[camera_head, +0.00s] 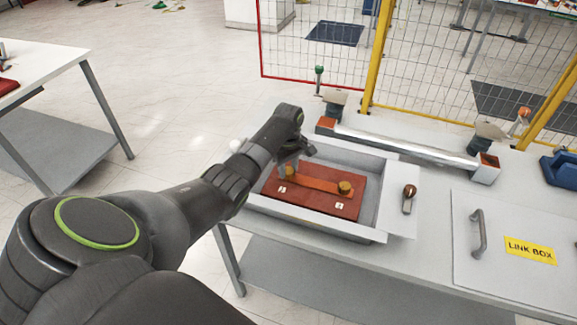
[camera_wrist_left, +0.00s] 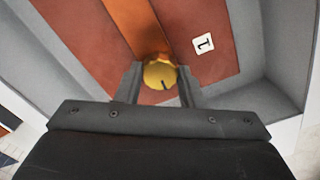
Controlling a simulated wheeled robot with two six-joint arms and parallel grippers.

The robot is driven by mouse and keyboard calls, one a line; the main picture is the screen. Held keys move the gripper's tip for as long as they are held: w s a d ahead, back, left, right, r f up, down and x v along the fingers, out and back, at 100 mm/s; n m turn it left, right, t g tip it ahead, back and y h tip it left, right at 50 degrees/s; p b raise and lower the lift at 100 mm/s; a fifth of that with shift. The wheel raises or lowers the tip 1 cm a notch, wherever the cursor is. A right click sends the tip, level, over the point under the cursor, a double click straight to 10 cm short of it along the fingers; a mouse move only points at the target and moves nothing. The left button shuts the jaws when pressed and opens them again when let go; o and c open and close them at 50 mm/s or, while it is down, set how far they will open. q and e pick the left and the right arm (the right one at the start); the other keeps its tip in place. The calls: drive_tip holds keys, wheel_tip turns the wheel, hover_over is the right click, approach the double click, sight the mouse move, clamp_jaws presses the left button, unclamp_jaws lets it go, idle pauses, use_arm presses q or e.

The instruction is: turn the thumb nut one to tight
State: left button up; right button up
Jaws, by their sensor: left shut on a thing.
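Thumb nut one (camera_wrist_left: 160,74) is a brass knob with a dark line on its top. It sits on a copper link bar (camera_wrist_left: 136,22) beside a white label marked 1 (camera_wrist_left: 203,43). My left gripper (camera_wrist_left: 158,82) is shut on it, one finger on each side. In the head view my left gripper (camera_head: 288,166) reaches down over the left end of the copper bar (camera_head: 318,181) and mostly hides this nut. A second brass nut (camera_head: 345,187) stands at the bar's right end, apart from the gripper. My right gripper is out of view.
The bar lies on a red-brown board (camera_head: 310,200) inside a grey open box (camera_head: 378,205) with raised walls. A small knobbed part (camera_head: 408,197) is on the box's right flange. A lid marked LINK BOX (camera_head: 500,218) lies at right. A long metal bar (camera_head: 400,148) runs behind.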

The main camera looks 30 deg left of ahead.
use_arm(q)
drive_tip(key=m+p, duration=0.1)
drive_tip(key=m, duration=0.2)
drive_tip(key=shift+r+p, duration=0.2)
drive_tip(key=shift+p, duration=0.15)
drive_tip(key=m+p, duration=0.1)
drive_tip(key=m, duration=0.3)
drive_tip(key=shift+m, duration=0.4)
drive_tip(key=m+p, duration=0.1)
drive_tip(key=m, duration=0.3)
drive_tip(key=shift+w+f+m+p, duration=0.1)
drive_tip(key=shift+m+p, duration=0.2)
drive_tip(key=shift+m, duration=1.8)
drive_tip(key=o, duration=1)
